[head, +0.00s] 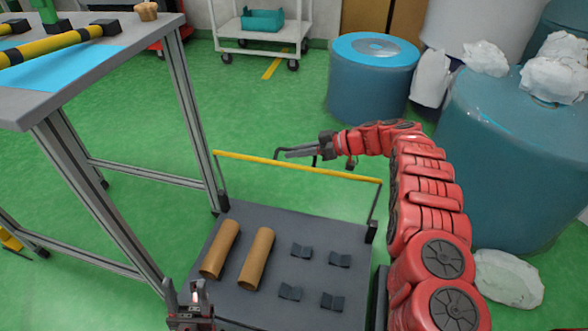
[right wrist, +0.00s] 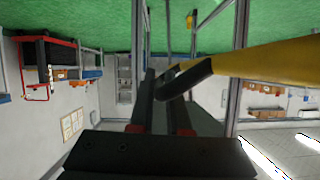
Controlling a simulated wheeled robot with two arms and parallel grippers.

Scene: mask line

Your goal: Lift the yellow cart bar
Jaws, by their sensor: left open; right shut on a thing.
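The yellow cart bar (head: 250,159) spans the far end of a dark low cart (head: 255,215), on thin dark side posts. My right gripper (head: 290,153) reaches in from the right at the middle of the bar, fingers pointing left. In the right wrist view a large yellow bar (right wrist: 265,62) with a dark section runs to the fingers (right wrist: 165,90), which are shut on it; the exact contact is partly hidden. My left gripper (head: 188,286) is open and empty, fingers up, near the cart's near left corner.
Two brown rolls (head: 257,258) and several small dark holders (head: 302,250) lie on the cart. A grey worktable (head: 130,45) stands at left, its leg close to the bar's left end. Blue drums (head: 372,80) stand at right. Green floor behind the bar is clear.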

